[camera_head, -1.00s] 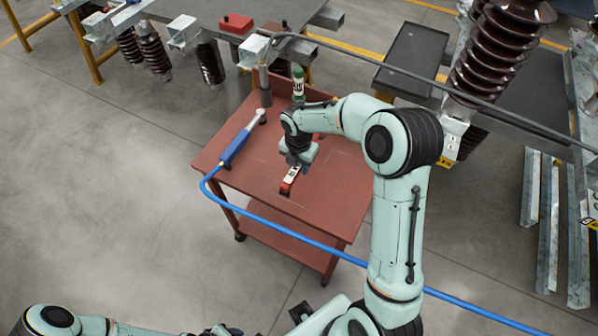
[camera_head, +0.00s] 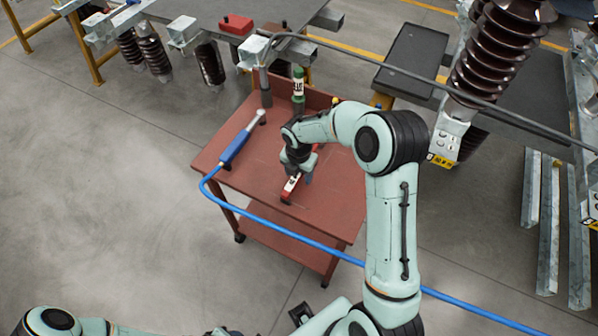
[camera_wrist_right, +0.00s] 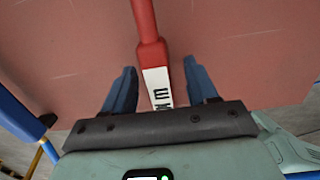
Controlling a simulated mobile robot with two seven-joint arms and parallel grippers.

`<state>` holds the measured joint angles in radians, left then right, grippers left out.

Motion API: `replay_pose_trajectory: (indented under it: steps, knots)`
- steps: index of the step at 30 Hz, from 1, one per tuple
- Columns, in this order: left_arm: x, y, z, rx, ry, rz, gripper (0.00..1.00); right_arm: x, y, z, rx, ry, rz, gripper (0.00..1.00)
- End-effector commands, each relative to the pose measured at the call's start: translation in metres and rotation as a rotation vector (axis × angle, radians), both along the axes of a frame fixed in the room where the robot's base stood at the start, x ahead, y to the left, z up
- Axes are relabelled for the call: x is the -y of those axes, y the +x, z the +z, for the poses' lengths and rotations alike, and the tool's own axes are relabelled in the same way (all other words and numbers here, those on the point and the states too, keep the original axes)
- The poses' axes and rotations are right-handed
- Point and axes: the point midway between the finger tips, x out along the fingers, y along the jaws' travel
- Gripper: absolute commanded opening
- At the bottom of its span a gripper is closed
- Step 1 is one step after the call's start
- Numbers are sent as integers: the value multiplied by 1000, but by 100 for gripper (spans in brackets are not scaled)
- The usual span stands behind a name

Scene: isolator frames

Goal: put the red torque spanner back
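The red torque spanner (camera_head: 291,187) lies on the top of the red trolley (camera_head: 335,205), partly hidden under my right gripper in the head view. In the right wrist view, its red shaft (camera_wrist_right: 147,25) runs to a thicker red part and a white, dark-lettered section (camera_wrist_right: 158,88). My right gripper (camera_wrist_right: 161,85) is open. Its two blue fingers stand on either side of the white section, with a gap on each side. In the head view my right gripper (camera_head: 298,167) is low over the trolley. My left arm shows only at the bottom left; its fingers are not seen.
A blue-handled spanner (camera_head: 236,147) lies to the left on the trolley. A green bottle-like object (camera_head: 298,85) and a grey post (camera_head: 265,88) stand at its back. A blue hose (camera_head: 270,228) crosses the trolley's front. A ribbed brown insulator (camera_head: 495,60) stands at right.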

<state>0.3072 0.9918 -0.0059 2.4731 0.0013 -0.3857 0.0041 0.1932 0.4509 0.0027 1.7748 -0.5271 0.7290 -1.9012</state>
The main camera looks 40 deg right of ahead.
Motion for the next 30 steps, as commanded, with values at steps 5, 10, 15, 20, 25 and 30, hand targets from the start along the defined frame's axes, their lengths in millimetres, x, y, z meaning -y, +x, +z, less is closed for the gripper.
replay_pose_trajectory:
  steps: [5,10,15,20,25,30]
  knots:
    - [0,1,1,1,0,0,43,0,0,2,0,0,0,58]
    - [0,2,4,2,0,0,43,0,1,23,5,0,-2,58]
    - [0,5,8,6,0,0,43,-2,0,61,7,-1,0,58]
    - [0,8,12,9,0,0,43,-4,-2,93,6,0,0,58]
    - [0,10,14,11,1,0,43,-4,-3,115,4,0,-1,58]
    - [0,10,15,11,-1,0,43,-5,-4,123,0,0,0,58]
